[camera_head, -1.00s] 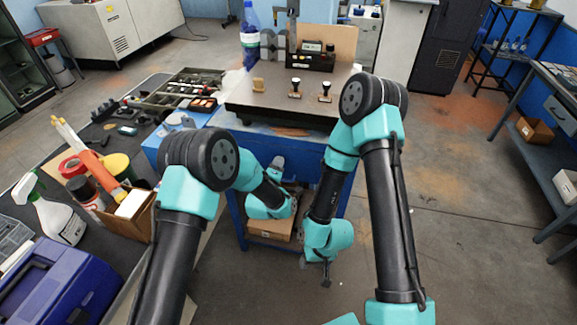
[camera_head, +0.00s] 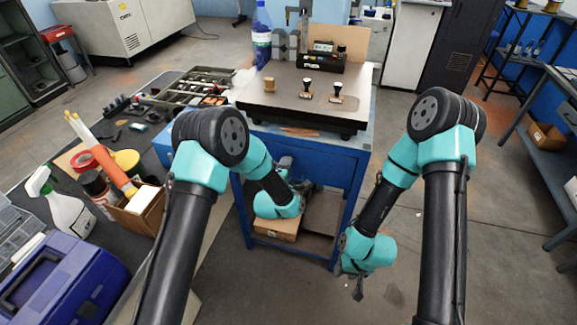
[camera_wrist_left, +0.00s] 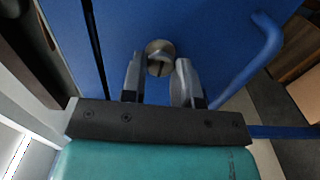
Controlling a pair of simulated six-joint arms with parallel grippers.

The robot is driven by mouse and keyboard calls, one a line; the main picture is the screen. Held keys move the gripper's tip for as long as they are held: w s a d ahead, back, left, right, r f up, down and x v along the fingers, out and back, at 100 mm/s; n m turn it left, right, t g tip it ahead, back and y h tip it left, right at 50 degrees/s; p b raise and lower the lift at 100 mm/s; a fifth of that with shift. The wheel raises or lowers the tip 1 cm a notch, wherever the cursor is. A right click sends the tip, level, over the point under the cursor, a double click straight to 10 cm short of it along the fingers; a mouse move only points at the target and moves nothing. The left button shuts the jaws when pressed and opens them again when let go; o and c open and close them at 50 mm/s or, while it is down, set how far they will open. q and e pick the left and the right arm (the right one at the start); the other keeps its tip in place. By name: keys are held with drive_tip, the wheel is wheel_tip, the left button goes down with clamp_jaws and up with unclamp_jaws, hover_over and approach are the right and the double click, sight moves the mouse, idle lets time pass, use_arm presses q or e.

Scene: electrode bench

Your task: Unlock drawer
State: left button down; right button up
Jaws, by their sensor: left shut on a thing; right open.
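The round metal lock (camera_wrist_left: 160,50) sits on a blue drawer front (camera_wrist_left: 215,30) in the left wrist view. A dark slot shows in its face. My left gripper (camera_wrist_left: 160,72) has one finger on each side of the lock and is shut on it; the exact contact is hard to see. A curved blue handle (camera_wrist_left: 268,45) is to the right of the lock. In the head view the lock is not visible, and the left gripper's fingertips cannot be made out beside the blue bench (camera_head: 318,155). My right gripper (camera_head: 358,290) is open and empty, hanging low over the floor.
A cardboard box (camera_head: 277,229) sits on the bench's lower shelf. A blue toolbox (camera_head: 65,285) and a spray bottle (camera_head: 70,215) stand at left.

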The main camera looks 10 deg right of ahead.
use_arm(q)
drive_tip(key=c, duration=0.9)
unclamp_jaws()
drive_tip(key=shift+s, duration=0.1)
drive_tip(key=v, duration=1.7)
drive_tip(key=shift+s+a, duration=0.1)
drive_tip(key=shift+s, duration=0.05)
drive_tip(key=s+a+f+m+g+y, duration=0.35)
drive_tip(key=a+f+m+g, duration=0.35)
drive_tip(key=a+f, duration=0.55)
drive_tip(key=s+a+f+m+g, duration=0.2)
drive_tip(key=s+a+g, duration=0.2)
drive_tip(key=s, duration=0.3)
drive_tip(key=s+a+f+m+g, duration=0.2)
drive_tip(key=s+a+g, duration=0.2)
drive_tip(key=s+a, duration=0.2)
drive_tip(key=shift+s+m+g+h, duration=0.35)
drive_tip(key=shift+s+m+g, duration=0.05)
drive_tip(key=shift+s, duration=0.1)
